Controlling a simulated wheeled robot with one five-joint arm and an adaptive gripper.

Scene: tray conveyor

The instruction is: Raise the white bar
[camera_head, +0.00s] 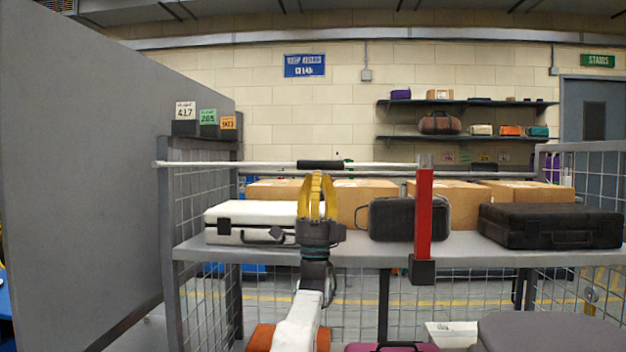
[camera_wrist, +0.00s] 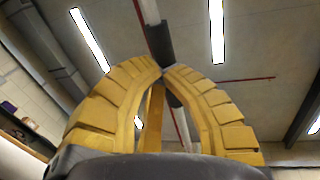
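The white bar (camera_head: 230,164) runs level across the front of the shelf bay, from the left frame to near a red upright. A black grip sleeve (camera_head: 320,165) sits around its middle. My gripper (camera_head: 318,174) points up, with its yellow fingertips just below the sleeve. In the wrist view my gripper's fingers (camera_wrist: 163,69) arch together and look shut at the tips. The black sleeve (camera_wrist: 160,42) passes beyond the fingertips, which hide part of it. I cannot tell whether they touch it.
A red upright with a black block (camera_head: 424,215) stands near the bar's right end. Behind lie a grey shelf (camera_head: 350,252), a white case (camera_head: 235,222), black cases (camera_head: 395,218) (camera_head: 550,225) and cardboard boxes (camera_head: 455,205). A grey panel (camera_head: 90,180) fills the left.

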